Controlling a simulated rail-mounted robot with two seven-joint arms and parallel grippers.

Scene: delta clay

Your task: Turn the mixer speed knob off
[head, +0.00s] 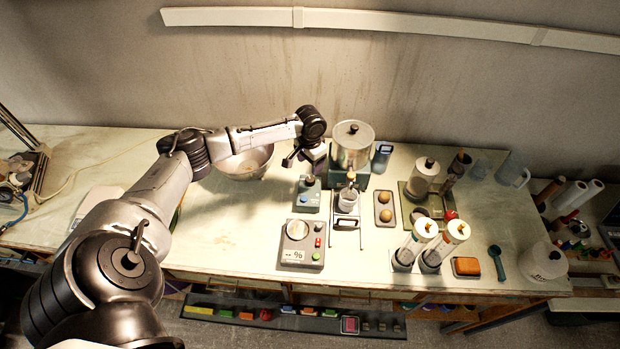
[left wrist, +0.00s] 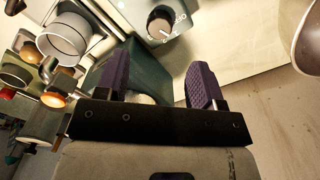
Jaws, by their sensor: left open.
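The mixer speed knob (head: 309,180) is a black round knob on a small blue-grey control box (head: 306,200), left of the steel mixer pot (head: 353,145) in the head view. In the left wrist view the knob (left wrist: 161,22) shows at the top, with white scale marks around it; its exact setting is too small to read. My left gripper (head: 293,159) hangs above and behind the box, near the mixer. In the left wrist view its two purple-padded fingers (left wrist: 158,82) are spread and empty, apart from the knob. My right gripper is not in view.
A grey panel (head: 302,244) with red and green buttons stands in front of the control box. A large bowl (head: 246,163) stands behind my left arm.

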